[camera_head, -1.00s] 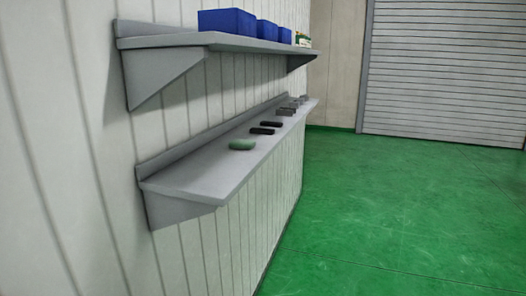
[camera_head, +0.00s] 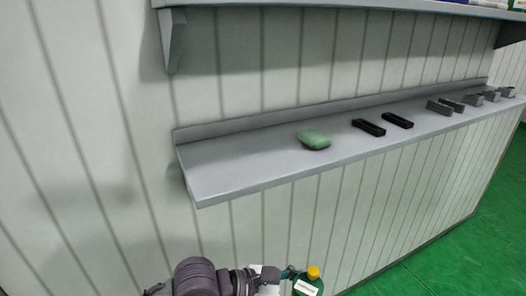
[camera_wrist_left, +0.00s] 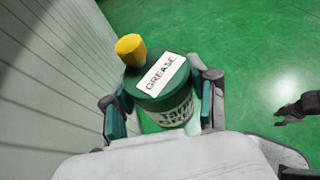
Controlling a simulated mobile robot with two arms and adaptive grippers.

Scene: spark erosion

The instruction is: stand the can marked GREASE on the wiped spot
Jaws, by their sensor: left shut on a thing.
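The can marked GREASE is dark green with a yellow cap and a white label. In the left wrist view the can (camera_wrist_left: 165,105) sits between the two fingers of my left gripper (camera_wrist_left: 161,98), which is shut on it. In the head view the can (camera_head: 308,286) shows at the bottom edge, below the lower shelf, with my left gripper (camera_head: 289,272) beside it. The lower grey shelf (camera_head: 235,170) runs along the wall; I cannot make out a wiped spot on it. A dark gripper, apparently my right one (camera_wrist_left: 290,110), shows at the wrist view's right edge; its opening is unclear.
On the lower shelf lie a green rounded pad (camera_head: 313,139), two black trays (camera_head: 369,127) and several grey blocks (camera_head: 440,107) toward the right. The shelf's left end is bare. An upper shelf (camera_head: 350,5) hangs above it. Green floor lies at the right.

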